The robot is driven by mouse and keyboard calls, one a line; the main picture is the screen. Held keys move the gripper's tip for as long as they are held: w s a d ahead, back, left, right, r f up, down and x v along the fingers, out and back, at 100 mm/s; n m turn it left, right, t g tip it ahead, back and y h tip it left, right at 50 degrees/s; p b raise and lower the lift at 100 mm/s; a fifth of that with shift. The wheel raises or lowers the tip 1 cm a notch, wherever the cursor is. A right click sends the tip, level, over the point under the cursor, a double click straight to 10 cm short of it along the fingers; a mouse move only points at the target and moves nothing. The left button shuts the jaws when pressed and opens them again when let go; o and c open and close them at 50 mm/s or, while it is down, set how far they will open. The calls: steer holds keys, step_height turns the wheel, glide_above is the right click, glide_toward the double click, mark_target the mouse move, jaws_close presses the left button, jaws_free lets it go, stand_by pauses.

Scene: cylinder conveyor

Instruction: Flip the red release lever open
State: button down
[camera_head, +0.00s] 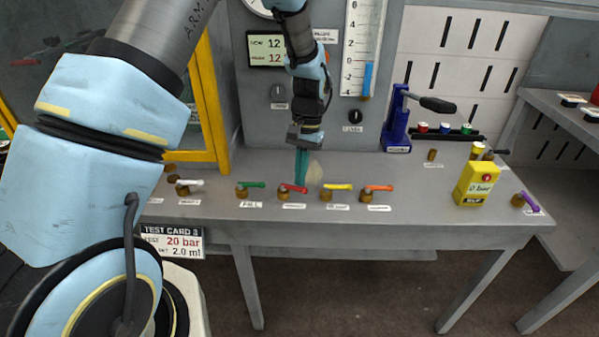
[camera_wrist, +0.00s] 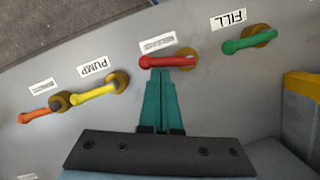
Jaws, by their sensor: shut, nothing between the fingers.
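The red lever (camera_head: 293,188) sits on a brass valve body (camera_head: 284,195) in the row of levers along the bench front. In the head view its handle points right, roughly along the bench edge. In the wrist view the red lever (camera_wrist: 168,62) lies just beyond the fingertips. My gripper (camera_head: 301,182) has its teal fingers shut and empty, pointing down at the lever. The fingertips (camera_wrist: 160,72) appear at or very close to the handle; I cannot tell whether they touch. The label by the red lever is too blurred to read.
A green lever (camera_head: 252,185) labelled FILL stands left of the red one, and a yellow lever (camera_head: 338,187) stands to its right. An orange lever (camera_head: 378,188) is further right. A yellow gauge box (camera_head: 476,185) and a blue press (camera_head: 398,125) stand on the right.

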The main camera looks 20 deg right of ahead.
steer(key=m, duration=0.1)
steer(key=s+m, duration=0.1)
steer(key=m, duration=0.1)
steer(key=shift+s+a+m+t, duration=0.25)
steer(key=shift+a+m+t, duration=0.1)
steer(key=shift+m+t, duration=0.05)
steer(key=m, duration=0.1)
steer(key=s+m, duration=0.1)
steer(key=shift+a+m+t+y, duration=0.3)
steer(key=m, duration=0.1)
steer(key=a+m, duration=0.1)
steer(key=m, duration=0.1)
steer(key=shift+s+a+m+t+p, duration=0.1)
steer(key=shift+s+m+t+p, duration=0.2)
steer(key=shift+t+p, duration=0.1)
steer(key=shift+s+a+m+t, duration=0.1)
steer(key=shift+a+m+t, duration=0.15)
steer(key=shift+m, duration=0.65)
steer(key=shift+s+a+m+t, duration=0.15)
steer(key=shift+a+m, duration=0.2)
steer(key=shift+m, duration=0.55)
steer(key=shift+a, duration=0.1)
steer(key=w+p+v, duration=0.1)
steer(key=p+v, duration=0.7)
steer(key=v, duration=0.2)
steer(key=shift+s, duration=0.35)
